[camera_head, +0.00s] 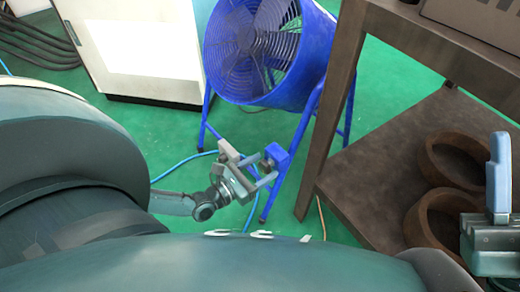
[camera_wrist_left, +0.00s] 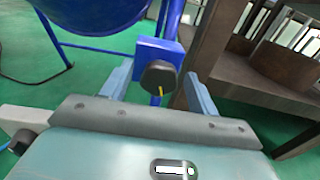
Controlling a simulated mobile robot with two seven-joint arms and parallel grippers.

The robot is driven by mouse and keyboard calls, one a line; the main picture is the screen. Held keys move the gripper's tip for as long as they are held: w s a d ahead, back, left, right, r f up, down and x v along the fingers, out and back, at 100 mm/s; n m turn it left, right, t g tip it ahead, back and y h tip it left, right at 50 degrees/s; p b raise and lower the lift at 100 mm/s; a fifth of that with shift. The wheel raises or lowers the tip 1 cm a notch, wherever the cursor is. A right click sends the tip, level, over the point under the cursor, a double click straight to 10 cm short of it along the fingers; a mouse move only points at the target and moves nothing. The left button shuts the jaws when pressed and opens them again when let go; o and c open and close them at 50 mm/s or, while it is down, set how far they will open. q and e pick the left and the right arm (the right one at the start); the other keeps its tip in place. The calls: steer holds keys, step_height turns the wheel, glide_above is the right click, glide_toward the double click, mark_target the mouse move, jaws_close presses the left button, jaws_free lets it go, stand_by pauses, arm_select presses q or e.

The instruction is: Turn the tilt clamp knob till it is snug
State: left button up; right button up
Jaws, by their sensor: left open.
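The tilt clamp knob is dark and faceted with a yellow mark; in the left wrist view the knob (camera_wrist_left: 158,77) sits on the front of a blue block (camera_wrist_left: 155,49). The blue block (camera_head: 277,155) also shows in the head view, beside the blue fan's stand. My left gripper (camera_head: 265,167) is open right in front of it. In the left wrist view its fingers (camera_wrist_left: 157,82) stand on either side of the knob, with a visible gap on both sides. What seems to be my right gripper (camera_head: 490,230) is at the right edge, partly cut off.
The blue drum fan (camera_head: 265,50) stands behind the block on blue legs. A brown table (camera_head: 385,155) is close on the right, with brown rings (camera_head: 455,160) on its lower shelf. A white cabinet (camera_head: 140,50) stands at the back left. A blue cable lies on the green floor.

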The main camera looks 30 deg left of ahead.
arm_select(q)
steer(key=shift+c, duration=0.4)
steer(key=c, duration=0.9)
steer(key=shift+o, duration=0.2)
steer(key=shift+m, duration=0.4)
steer(key=shift+s+d+f+m+y+p, duration=0.15)
steer(key=shift+m+p, duration=0.75)
steer(key=shift+m, duration=2.95)
steer(key=shift+w+f+m+y+p, duration=0.15)
steer(key=shift+m+p, duration=0.7)
steer(key=shift+m, duration=2.95)
steer(key=shift+s+d+f+m+y+p, duration=0.15)
steer(key=shift+m+p, duration=0.75)
steer(key=shift+m, duration=2.95)
arm_select(e)
step_height(320, 180, down, 6)
steer(key=m+h, duration=0.6)
steer(key=h, duration=0.1)
steer(key=shift+w+a+f+m+g, duration=0.2)
steer(key=shift+a+m+g, duration=0.1)
steer(key=shift+m, duration=0.1)
